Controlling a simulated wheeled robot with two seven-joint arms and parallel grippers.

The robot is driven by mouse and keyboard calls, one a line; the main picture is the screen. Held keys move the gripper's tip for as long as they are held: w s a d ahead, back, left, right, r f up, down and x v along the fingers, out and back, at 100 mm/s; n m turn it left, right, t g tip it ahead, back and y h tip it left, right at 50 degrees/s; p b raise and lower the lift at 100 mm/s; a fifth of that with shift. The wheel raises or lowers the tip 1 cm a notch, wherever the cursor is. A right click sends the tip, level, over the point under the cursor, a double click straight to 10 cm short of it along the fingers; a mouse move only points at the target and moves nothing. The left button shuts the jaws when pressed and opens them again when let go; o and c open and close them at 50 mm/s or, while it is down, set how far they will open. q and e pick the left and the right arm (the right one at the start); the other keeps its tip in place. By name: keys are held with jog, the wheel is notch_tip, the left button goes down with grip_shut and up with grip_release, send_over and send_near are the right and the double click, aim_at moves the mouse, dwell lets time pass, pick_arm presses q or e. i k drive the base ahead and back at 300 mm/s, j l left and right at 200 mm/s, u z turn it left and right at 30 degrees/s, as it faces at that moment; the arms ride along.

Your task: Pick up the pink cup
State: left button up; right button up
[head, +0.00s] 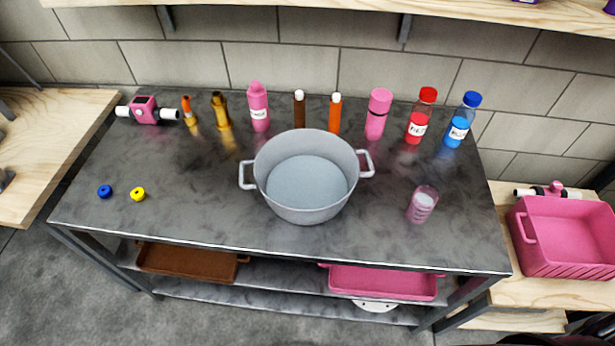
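A translucent pink cup (422,204) stands on the right part of the dark metal table (350,240), near the front edge and to the right of a large grey pot. It looks upright, and nothing touches it. Neither of my grippers can be made out in the head view.
The grey two-handled pot (260,200) stands mid-table. Along the back are several bottles, including a pink cylinder (378,113), a red bottle (421,115) and a blue bottle (462,119). A pink crate (560,262) stands right.

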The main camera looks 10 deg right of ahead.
aim_at(424, 199)
jog(key=z, duration=1.2)
jog(key=l+u, duration=0.1)
jog(key=l, duration=0.2)
